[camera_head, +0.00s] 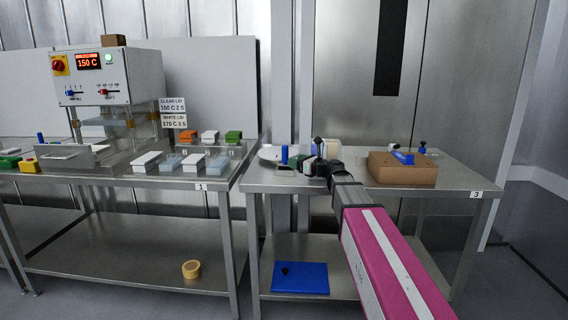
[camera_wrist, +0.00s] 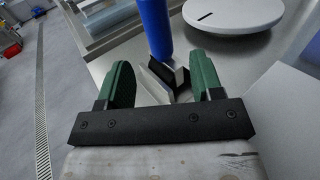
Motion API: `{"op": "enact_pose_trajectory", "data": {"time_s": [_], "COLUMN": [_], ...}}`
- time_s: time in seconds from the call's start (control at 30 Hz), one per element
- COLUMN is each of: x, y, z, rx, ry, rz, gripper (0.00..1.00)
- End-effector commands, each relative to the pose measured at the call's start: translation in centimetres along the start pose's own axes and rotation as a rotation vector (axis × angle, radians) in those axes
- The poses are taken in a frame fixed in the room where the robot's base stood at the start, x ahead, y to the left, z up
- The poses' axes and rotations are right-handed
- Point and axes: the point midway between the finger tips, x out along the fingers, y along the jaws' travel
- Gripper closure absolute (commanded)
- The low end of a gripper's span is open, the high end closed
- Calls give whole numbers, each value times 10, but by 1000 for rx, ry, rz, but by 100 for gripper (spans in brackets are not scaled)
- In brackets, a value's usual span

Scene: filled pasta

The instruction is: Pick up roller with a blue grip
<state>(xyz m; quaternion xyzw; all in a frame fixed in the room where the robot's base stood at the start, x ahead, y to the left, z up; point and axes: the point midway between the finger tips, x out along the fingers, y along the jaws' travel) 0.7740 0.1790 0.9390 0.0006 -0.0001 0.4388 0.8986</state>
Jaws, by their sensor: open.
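The roller's upright blue grip (camera_wrist: 155,28) shows in the wrist view, just beyond my fingertips and between their lines. Below it are white and black parts whose shape I cannot make out fully. In the head view a blue upright cylinder (camera_head: 284,155) stands on the right-hand table, left of my gripper (camera_head: 314,166). In the wrist view my gripper (camera_wrist: 163,78) is open, its two green fingers spread apart. I cannot tell whether the white and black parts lie between the fingers or below them. Nothing is visibly held.
A white round disc (camera_wrist: 235,14) lies behind the grip. A brown box (camera_head: 402,174) with a blue item on it stands right of my arm. A pale surface (camera_wrist: 288,110) is close on the right in the wrist view. A metal table (camera_head: 455,172) carries these things.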

Motion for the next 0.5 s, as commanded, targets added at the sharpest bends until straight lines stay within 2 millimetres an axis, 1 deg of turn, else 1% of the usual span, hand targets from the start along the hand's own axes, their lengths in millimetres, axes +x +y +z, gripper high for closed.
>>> {"op": "enact_pose_trajectory", "data": {"time_s": [0.03, 0.27, 0.37, 0.5], "x": [9, 23, 36, 57], "y": [-1, 0, -1, -1], "z": [0, 0, 0, 0], "rx": [0, -1, -1, -1], "ry": [0, 0, 0, 0], "rz": [1, 0, 1, 1], "gripper": [40, 40, 40, 40]}}
